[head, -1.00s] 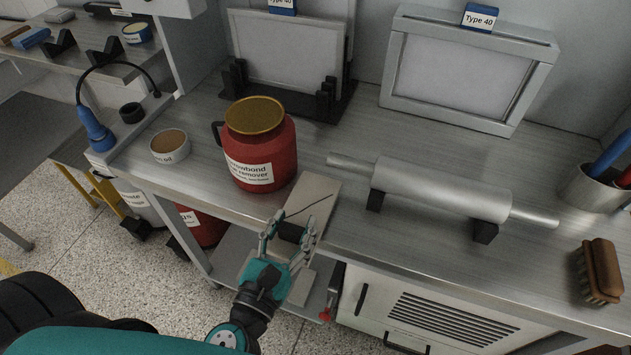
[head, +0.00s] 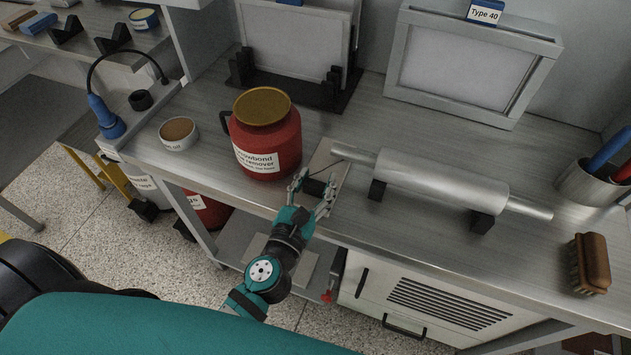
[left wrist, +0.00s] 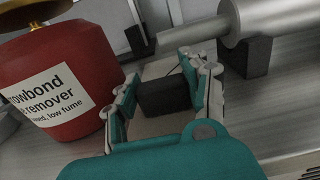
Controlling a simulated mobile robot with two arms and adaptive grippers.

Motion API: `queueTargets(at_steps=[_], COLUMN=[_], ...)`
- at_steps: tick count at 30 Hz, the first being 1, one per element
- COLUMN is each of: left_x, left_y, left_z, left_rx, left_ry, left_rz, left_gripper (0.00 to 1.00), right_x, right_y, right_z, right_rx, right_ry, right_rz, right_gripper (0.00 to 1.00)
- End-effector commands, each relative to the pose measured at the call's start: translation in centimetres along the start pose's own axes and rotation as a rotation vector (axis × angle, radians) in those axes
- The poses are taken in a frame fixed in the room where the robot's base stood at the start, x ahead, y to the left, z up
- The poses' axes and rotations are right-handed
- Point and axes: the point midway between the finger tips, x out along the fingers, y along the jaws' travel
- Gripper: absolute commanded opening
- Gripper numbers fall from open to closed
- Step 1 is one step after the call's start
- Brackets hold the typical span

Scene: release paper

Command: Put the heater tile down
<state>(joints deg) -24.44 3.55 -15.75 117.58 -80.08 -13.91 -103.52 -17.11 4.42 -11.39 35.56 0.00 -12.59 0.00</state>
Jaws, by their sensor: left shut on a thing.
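The heater tile (head: 328,158) is a flat beige-grey plate with a dark block-like grip and a thin dark cord. My left gripper (head: 313,188) is shut on its dark grip at the bench's front edge. In the left wrist view the dark grip (left wrist: 165,97) sits between the fingers, with the pale plate (left wrist: 157,70) beyond and beneath it. The tile lies between the red jug (head: 266,140) and the metal roller (head: 440,182). I cannot tell whether its underside touches the bench. My right gripper is out of view.
The roller rests on black supports close to the tile's right. A small tin (head: 179,134) stands left of the jug. Framed panels stand behind. A brush (head: 589,263) and a pen cup (head: 588,184) are at right. Bare bench (head: 375,122) lies behind the roller.

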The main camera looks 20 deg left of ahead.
Motion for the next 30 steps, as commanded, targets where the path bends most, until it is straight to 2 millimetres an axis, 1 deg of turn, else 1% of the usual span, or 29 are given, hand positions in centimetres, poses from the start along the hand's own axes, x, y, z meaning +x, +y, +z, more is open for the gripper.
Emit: queueTargets(at_steps=[3,4,7,9,15,18,20,23,30], left_x=[0.0,0.0,0.0,0.0,0.0,0.0,-0.6,-2.1,-7.4], left_y=[0.0,0.0,0.0,0.0,0.0,0.0,0.0,0.0,0.0], left_z=[-0.2,-0.2,-0.2,-0.2,-0.1,0.2,-0.2,-0.4,-0.8], left_rx=[0.001,0.001,0.001,0.001,0.001,0.000,0.001,0.001,0.000], left_ry=[-0.003,0.000,0.000,0.000,0.000,0.000,0.001,0.003,0.003], left_rz=[0.000,0.000,0.000,0.000,0.000,0.000,0.000,0.000,-0.001], left_gripper=[0.00,0.49,0.62,0.69,0.69,0.69,0.69,0.69,0.69], right_x=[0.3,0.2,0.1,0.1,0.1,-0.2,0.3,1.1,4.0], right_y=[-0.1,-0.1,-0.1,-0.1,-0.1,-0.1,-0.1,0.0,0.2], right_z=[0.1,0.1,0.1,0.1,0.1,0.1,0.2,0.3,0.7], right_rx=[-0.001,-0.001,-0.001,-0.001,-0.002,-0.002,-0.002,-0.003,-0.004], right_ry=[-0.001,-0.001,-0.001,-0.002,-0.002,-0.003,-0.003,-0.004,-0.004], right_rz=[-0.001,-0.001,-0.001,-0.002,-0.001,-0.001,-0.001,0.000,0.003], right_gripper=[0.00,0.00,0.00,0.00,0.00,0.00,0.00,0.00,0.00])
